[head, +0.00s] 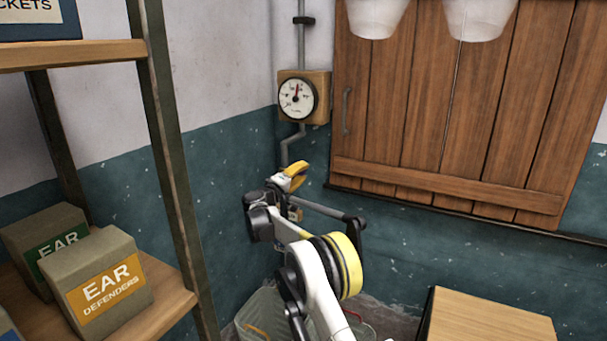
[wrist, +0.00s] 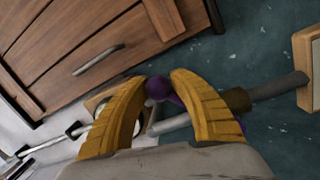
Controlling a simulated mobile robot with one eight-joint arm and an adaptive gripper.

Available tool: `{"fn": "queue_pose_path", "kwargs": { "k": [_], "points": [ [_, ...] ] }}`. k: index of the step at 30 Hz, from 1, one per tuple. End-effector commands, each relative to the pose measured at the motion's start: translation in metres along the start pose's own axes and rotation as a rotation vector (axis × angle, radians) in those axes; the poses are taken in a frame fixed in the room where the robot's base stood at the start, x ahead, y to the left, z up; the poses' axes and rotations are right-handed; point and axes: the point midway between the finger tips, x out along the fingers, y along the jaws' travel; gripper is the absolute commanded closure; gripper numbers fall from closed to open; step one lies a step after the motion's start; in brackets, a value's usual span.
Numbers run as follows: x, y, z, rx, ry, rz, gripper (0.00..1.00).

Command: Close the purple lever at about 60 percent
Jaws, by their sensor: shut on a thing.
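The purple lever (wrist: 157,88) shows in the wrist view as a rounded purple knob between my fingertips, with more purple behind the right finger. My gripper (wrist: 168,84) has its yellow fingers closed around it; the fingers hide much of the lever, so its angle is hard to tell. In the head view my gripper (head: 295,176) is up against the pipe below the gauge, and I cannot make out the lever there. A grey pipe (wrist: 275,87) with a dark collar (wrist: 237,100) runs behind the fingers in the wrist view.
A round gauge (head: 297,98) on a wooden block has a red needle pointing nearly straight up. A wooden shutter (head: 420,110) is to the right. A shelf (head: 165,292) with ear defender boxes (head: 100,283) stands left. A clear bin (head: 257,310) and a wooden box (head: 490,318) are below.

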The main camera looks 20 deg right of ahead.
Motion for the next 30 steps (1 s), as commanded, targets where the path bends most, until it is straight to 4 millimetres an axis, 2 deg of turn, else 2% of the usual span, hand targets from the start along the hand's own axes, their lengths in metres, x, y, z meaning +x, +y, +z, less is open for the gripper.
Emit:
{"fn": "queue_pose_path", "kwargs": {
  "k": [1,11,12,15,25,30],
  "points": [
    [-0.005,-0.002,-0.006,-0.001,0.013,-0.005,1.00],
    [-0.005,-0.002,-0.006,-0.003,0.013,-0.005,1.00],
    [-0.005,-0.003,-0.006,-0.002,0.013,-0.006,0.68],
    [-0.004,-0.002,-0.005,-0.003,0.011,-0.005,0.38],
    [-0.003,-0.001,-0.002,-0.004,0.005,-0.002,0.38],
    [-0.024,-0.001,-0.003,-0.004,0.007,-0.003,0.38]
  ]
}}
